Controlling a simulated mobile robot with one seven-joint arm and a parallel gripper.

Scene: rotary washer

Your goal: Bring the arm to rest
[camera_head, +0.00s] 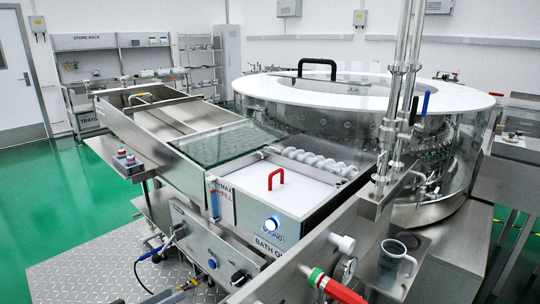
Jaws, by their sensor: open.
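My arm and my gripper do not show in this head view. The round rotary washer (440,100) stands at the right, with a white ring top, clear side walls and a black handle (317,67) on its lid. In front of it is a long steel bath unit (130,115) with a glass cover (215,143), a row of pale rollers (318,160) and a white panel (285,190) with a red handle (275,179).
Upright steel pipes (400,90) rise at the right front. A jug (392,259) stands on a small steel shelf, near a red and green handle (330,285) and a gauge. A checker-plate platform (85,270) lies at lower left. Green floor (40,180) is clear at left.

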